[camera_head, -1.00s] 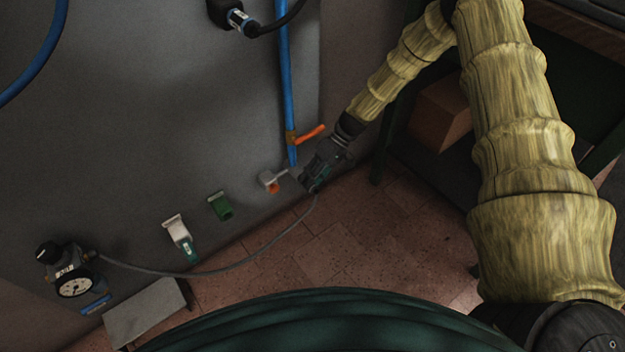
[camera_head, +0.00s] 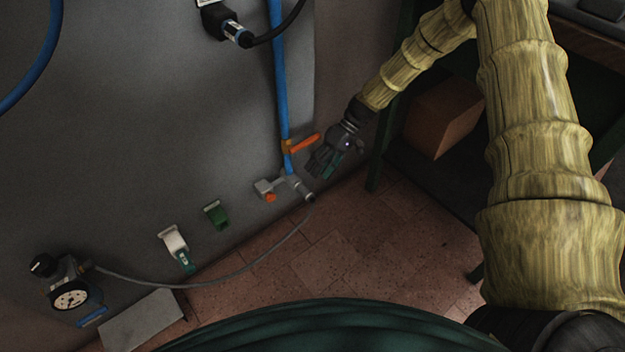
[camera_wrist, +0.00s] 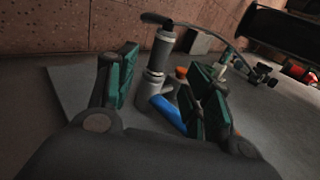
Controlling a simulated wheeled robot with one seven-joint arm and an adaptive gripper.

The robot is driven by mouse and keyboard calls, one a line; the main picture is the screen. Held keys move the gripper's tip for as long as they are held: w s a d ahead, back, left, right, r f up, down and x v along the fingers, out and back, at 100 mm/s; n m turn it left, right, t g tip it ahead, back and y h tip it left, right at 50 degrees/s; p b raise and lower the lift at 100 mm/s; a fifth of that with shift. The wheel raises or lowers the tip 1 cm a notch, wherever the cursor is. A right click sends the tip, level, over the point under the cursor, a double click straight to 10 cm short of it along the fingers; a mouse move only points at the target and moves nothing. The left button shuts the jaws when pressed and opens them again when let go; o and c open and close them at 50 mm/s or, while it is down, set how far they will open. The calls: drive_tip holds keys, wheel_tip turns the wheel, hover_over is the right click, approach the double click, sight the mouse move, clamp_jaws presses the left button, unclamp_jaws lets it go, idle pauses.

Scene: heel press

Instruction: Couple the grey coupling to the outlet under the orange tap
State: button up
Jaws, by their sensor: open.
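The orange tap (camera_head: 303,143) sits on the blue pipe (camera_head: 280,80) at the wall. Below it, the grey coupling (camera_head: 302,188) is at the outlet (camera_head: 289,177), with its hose hanging from its lower end. In the wrist view the coupling (camera_wrist: 163,45) stands in line with the grey outlet fitting (camera_wrist: 152,82) and appears to touch it; I cannot tell if it is locked. My gripper (camera_head: 316,172) is open and empty, up and right of the coupling in the head view. In the wrist view its fingers (camera_wrist: 165,64) are on either side, apart from the coupling.
A grey bracket with an orange part (camera_head: 267,189) is left of the outlet. Green (camera_head: 216,215) and white (camera_head: 173,242) holders follow along the wall. The hose (camera_head: 215,283) runs to a gauge unit (camera_head: 68,292). A cardboard box (camera_head: 440,115) stands right. The floor between is clear.

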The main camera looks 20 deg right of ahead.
drive_tip(key=v, duration=0.4)
drive_tip(key=shift+d+r, duration=0.15)
drive_tip(key=shift+d, duration=0.1)
idle(0.3)
